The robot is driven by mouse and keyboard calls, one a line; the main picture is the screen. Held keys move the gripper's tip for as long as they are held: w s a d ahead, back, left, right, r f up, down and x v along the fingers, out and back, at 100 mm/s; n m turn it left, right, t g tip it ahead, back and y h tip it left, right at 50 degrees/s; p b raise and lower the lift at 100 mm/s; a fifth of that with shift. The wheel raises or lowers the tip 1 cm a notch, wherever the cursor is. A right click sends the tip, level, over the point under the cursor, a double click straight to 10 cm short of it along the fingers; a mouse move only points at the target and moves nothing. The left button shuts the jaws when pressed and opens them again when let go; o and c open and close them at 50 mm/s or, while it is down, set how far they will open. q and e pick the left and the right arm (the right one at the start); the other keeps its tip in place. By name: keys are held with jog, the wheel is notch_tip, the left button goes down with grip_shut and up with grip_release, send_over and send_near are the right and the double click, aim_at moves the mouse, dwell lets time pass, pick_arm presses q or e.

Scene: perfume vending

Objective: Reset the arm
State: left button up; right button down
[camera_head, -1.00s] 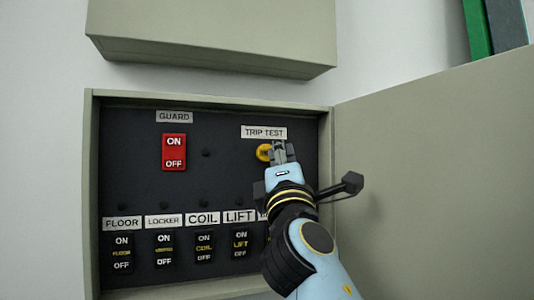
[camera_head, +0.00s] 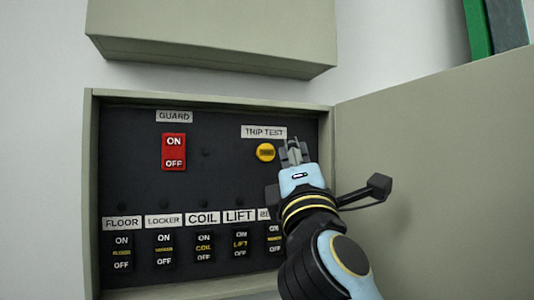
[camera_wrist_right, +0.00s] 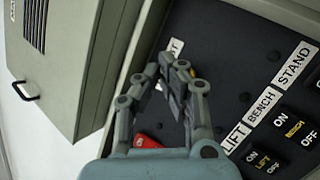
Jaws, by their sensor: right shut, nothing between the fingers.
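My right gripper (camera_head: 295,152) is shut and empty in the head view, just right of the round yellow trip test button (camera_head: 265,152) and apart from it in the picture. The right wrist view also shows the gripper (camera_wrist_right: 176,75), fingertips together, in front of the dark breaker panel (camera_head: 220,185). The red guard switch (camera_head: 174,152) is at the panel's upper left; part of a red switch (camera_wrist_right: 146,140) shows behind the fingers in the wrist view. My left gripper is in neither view.
A row of black switches, including one labelled coil (camera_head: 204,247), runs along the panel's bottom. The open cabinet door (camera_head: 430,170) stands close on the right. A grey box (camera_head: 210,40) juts out above. My forearm hides the panel's lower right.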

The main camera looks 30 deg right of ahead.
dwell(0.6)
jog(key=s+d+f+m+g+y, duration=0.2)
jog(key=s+f+m+g, duration=0.15)
jog(key=f, duration=0.55)
jog(key=s+d+f+m+g+y, duration=0.15)
jog(key=f+m+g, duration=0.25)
jog(key=f, duration=0.5)
jog(key=s+d+f+m+g+y, duration=0.1)
jog(key=s+f+m+g+y, duration=0.2)
jog(key=f, duration=0.6)
jog(key=s+a+f+m+g+y, duration=0.2)
jog(key=s+a+f+g, duration=0.2)
jog(key=s+f, duration=0.25)
jog(key=s+a+f+m+g+y, duration=0.2)
jog(key=s+a+f+g+y, duration=0.15)
jog(key=s+f, duration=0.35)
jog(key=s+d+f+g+b, duration=0.2)
jog(key=f+b, duration=0.6)
jog(key=f, duration=2.5)
jog(key=s+d+f+b, duration=0.1)
jog(key=s+f+b, duration=0.4)
jog(key=s+f, duration=1.4)
notch_tip(320, 180, down, 3)
jog(key=shift+s+d, duration=0.15)
jog(key=shift+s, duration=0.1)
